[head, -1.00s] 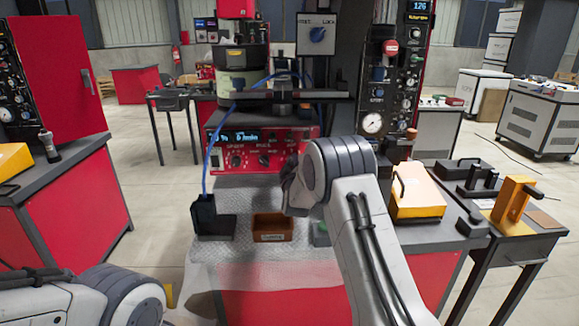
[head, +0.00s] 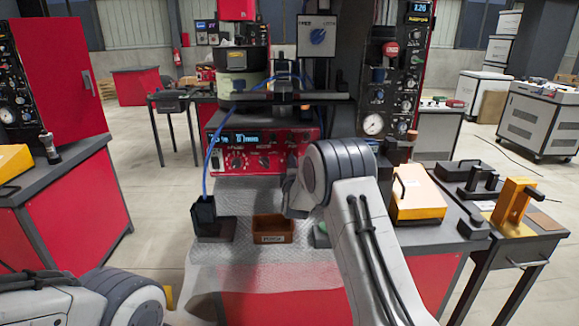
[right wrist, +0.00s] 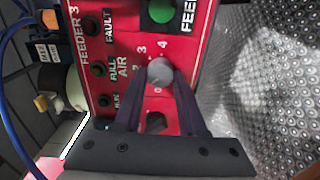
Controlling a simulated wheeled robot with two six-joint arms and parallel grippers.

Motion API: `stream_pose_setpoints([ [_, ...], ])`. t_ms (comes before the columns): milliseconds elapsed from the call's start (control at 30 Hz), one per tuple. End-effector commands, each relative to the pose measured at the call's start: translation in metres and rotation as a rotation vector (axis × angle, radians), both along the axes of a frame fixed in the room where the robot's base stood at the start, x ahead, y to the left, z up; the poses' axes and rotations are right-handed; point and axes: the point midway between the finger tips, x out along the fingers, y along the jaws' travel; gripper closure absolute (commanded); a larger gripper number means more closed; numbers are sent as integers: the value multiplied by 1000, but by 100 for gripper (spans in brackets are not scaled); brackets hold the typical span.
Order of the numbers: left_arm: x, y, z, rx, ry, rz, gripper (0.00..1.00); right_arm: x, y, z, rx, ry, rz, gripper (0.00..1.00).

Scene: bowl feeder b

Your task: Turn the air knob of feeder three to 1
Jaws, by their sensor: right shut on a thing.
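The red feeder control box (head: 262,148) stands on the bench in the head view, with a lit display and dark knobs. In the right wrist view its red panel (right wrist: 118,75) fills the middle, marked FEEDER 3 and AIR. The grey round air knob (right wrist: 160,70) sits beside the numbers 2, 3 and 4. My right gripper (right wrist: 160,84) has its two dark fingers shut on this knob. I cannot make out the knob's pointer, and the fingers cover part of the scale. In the head view my right arm hides the panel's right end. My left gripper is out of view.
A green button (right wrist: 161,10) and the FAULT, FULL and RUN lamps lie close to the knob. A small brown bin (head: 272,238) and a black holder (head: 204,212) with a blue hose stand in front of the box. A yellow case (head: 418,205) is at right.

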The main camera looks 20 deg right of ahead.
Motion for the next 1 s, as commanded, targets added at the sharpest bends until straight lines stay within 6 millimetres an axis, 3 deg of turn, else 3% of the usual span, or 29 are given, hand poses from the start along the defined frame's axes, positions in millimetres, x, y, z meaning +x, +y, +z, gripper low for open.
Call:
stream_pose_setpoints([
  [467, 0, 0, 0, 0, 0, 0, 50, 2, 4, 4, -16, -6, 9, 100],
  [500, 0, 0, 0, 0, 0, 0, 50, 2, 4, 4, -16, -6, 9, 44],
  [533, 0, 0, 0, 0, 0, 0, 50, 2, 4, 4, -16, -5, 9, 33],
  [1000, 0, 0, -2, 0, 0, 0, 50, -9, 1, 1, -12, 0, -1, 30],
])
